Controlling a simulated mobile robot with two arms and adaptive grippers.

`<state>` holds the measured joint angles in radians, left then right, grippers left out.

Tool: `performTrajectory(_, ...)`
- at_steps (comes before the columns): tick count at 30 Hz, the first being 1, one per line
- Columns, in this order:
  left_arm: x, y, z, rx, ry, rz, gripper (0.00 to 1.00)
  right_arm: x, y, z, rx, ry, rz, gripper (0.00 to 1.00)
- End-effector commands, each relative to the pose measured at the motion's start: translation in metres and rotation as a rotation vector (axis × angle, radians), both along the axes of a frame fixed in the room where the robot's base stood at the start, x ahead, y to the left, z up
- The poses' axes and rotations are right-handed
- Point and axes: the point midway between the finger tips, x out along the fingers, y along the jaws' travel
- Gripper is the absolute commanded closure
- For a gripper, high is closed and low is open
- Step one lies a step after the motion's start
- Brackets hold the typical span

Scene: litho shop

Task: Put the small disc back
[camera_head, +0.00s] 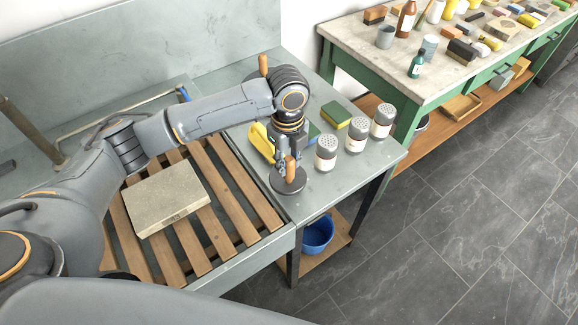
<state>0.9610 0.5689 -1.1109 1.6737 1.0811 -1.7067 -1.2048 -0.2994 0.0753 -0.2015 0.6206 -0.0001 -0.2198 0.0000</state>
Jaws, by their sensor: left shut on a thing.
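The small disc (276,181) is dark grey with an upright wooden handle (290,168). It is at the front left part of the grey steel side table (345,180), close to the slatted sink. My left gripper (287,157) points down and is shut on the small disc, at its handle. I cannot tell whether the disc touches the table top or hangs just above it. Another wooden handle (263,64) stands up behind my left arm; what it belongs to is hidden. My right gripper is not in view.
Three shaker cans (326,152) stand right of the disc. A green-yellow sponge (336,114) and a yellow item (261,141) lie near the gripper. A stone slab (165,197) lies on wooden slats (236,185). A blue bucket (317,235) is below. A cluttered bench (343,35) stands at the back right.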

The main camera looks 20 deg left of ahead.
Motion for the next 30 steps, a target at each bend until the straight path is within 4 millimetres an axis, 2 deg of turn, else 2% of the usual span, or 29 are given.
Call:
performTrajectory(5,0.008,-0.002,-0.009,0.000,-0.002,0.000,1.00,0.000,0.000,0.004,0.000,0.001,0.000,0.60)
performTrajectory(12,0.007,-0.001,-0.034,-0.001,-0.003,0.001,1.00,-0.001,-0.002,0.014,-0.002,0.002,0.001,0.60)
performTrajectory(24,0.007,-0.001,-0.039,-0.001,-0.004,0.000,1.00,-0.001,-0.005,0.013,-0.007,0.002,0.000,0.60)
performTrajectory(25,0.006,-0.001,-0.041,0.001,-0.001,0.000,0.68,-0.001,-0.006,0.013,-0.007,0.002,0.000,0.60)
performTrajectory(28,0.006,-0.001,-0.041,0.001,-0.001,0.000,0.49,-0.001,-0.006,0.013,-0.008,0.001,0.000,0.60)
performTrajectory(30,0.006,-0.001,-0.041,0.001,-0.001,0.000,0.49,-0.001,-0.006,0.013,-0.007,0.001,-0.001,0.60)
